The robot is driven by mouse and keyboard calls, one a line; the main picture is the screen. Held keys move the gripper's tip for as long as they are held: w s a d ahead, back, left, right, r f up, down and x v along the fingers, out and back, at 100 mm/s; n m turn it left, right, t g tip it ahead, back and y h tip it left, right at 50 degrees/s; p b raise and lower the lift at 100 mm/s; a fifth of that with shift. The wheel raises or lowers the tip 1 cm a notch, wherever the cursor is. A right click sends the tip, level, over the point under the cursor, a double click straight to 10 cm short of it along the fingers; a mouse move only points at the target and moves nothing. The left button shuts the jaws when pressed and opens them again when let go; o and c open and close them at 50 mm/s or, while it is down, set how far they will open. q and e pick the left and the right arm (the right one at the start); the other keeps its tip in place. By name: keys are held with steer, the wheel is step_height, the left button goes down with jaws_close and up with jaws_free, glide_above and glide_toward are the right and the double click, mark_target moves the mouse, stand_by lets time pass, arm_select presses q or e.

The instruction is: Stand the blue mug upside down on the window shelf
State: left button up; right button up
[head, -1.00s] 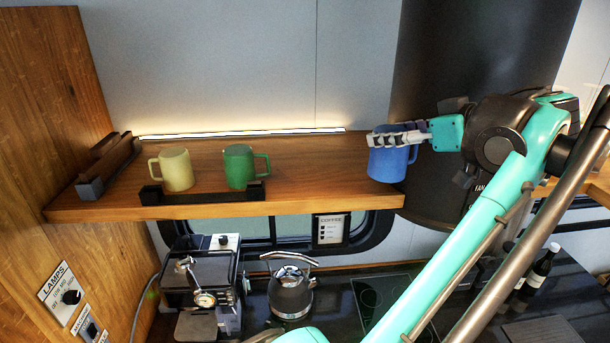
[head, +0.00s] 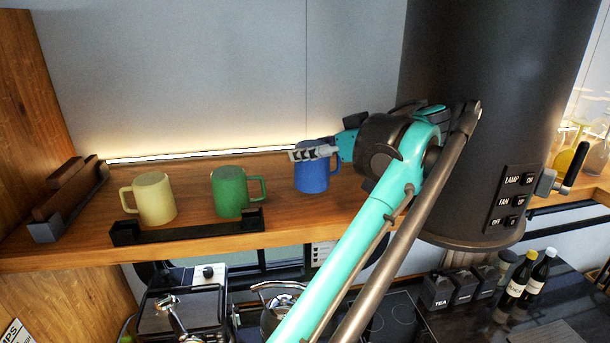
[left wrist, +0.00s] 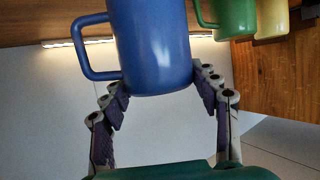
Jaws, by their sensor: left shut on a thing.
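The blue mug (head: 315,176) is at the right part of the wooden window shelf (head: 285,222), right of the green mug. My left gripper (head: 312,152) is shut on its upper part. In the left wrist view the blue mug (left wrist: 152,45) sits between the two fingers (left wrist: 160,100), with its handle to the left. That view is turned over; the mug's rounded, closed-looking end faces the gripper, so it appears upside down. Its rim is out of that view. I cannot tell whether it touches the shelf. My right gripper is not in view.
A yellow mug (head: 154,199) and a green mug (head: 230,192) stand on the shelf behind a low black rail (head: 188,232). A dark wooden holder (head: 68,195) is at the left end. A thick dark column (head: 480,100) rises on the right. Bare shelf lies between the green and blue mugs.

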mark_target(305, 169)
arm_select(q)
steer(key=shift+w+a+f, duration=0.3)
steer(key=shift+w+a, duration=0.05)
steer(key=shift+a, duration=0.25)
steer(key=shift+w+a+f, duration=0.3)
steer(key=shift+w+a, duration=0.05)
steer(key=shift+a, duration=0.25)
steer(key=shift+s+d+f, duration=0.15)
steer(key=shift+d+f, duration=0.05)
steer(key=shift+f, duration=0.05)
steer(key=f, duration=0.3)
steer(key=shift+s+d+p, duration=0.3)
steer(key=shift+d+p, duration=0.05)
steer(key=shift+w+a+f, duration=0.25)
steer(key=shift+w+a, duration=0.05)
steer(key=shift+a, duration=0.05)
steer(key=shift+s+d+f, duration=0.1)
steer(key=shift+s+d, duration=0.1)
steer(key=o, duration=1.4)
steer(key=shift+d, duration=0.1)
steer(key=shift+a, duration=0.2)
steer(key=shift+w, duration=0.1)
